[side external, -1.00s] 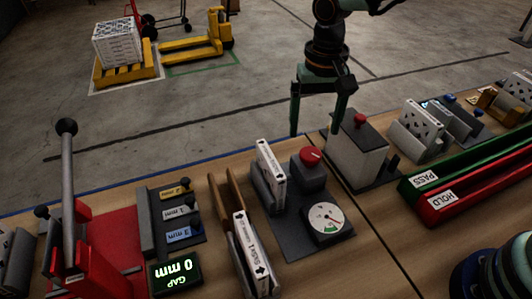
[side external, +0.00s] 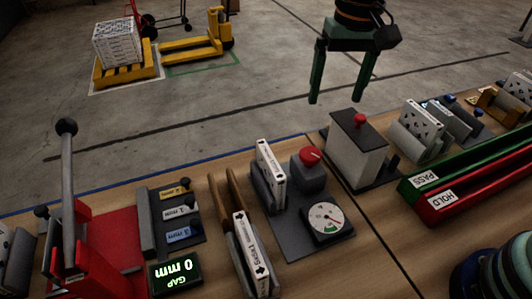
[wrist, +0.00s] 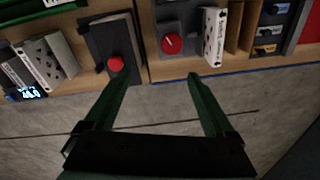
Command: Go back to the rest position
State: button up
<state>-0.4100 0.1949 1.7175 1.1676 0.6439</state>
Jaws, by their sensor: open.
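My gripper (side external: 338,98) is open and empty, raised above the floor just behind the bench's back edge. It also shows in the wrist view (wrist: 158,82), with its two dark green fingers spread wide apart. Below it stands a grey box with a red knob (side external: 357,140). A white boxed filter (side external: 270,172) stands in a holder on the dark plate, beside a red button (side external: 309,157) and a dial gauge (side external: 326,218). Another white boxed filter (side external: 250,252) stands in a slot nearer the front.
A red lever press (side external: 90,250) is at the left, by a gap display reading 0 mm (side external: 175,273). Green PASS (side external: 425,180) and red HOLD (side external: 441,201) trays lie at the right. More boxed filters (side external: 424,124) stand behind them. The floor behind the bench is clear near my gripper.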

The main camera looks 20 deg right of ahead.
jog(key=s+d+r+n+t, duration=0.1)
jog(key=s+d+t, duration=0.1)
jog(key=s+d, duration=0.3)
jog(key=s+d+r+n+t, duration=0.1)
jog(key=s+d, duration=0.4)
jog(key=d, duration=0.6)
jog(key=shift+d+r+n+t, duration=0.35)
jog(key=shift+r+t, duration=0.1)
jog(key=shift+t, duration=0.45)
jog(key=m+g, duration=0.3)
jog(key=g, duration=0.3)
send_over(311, 153)
notch_tip(311, 153, down, 5)
notch_tip(311, 153, down, 12)
jog(key=shift+f, duration=0.1)
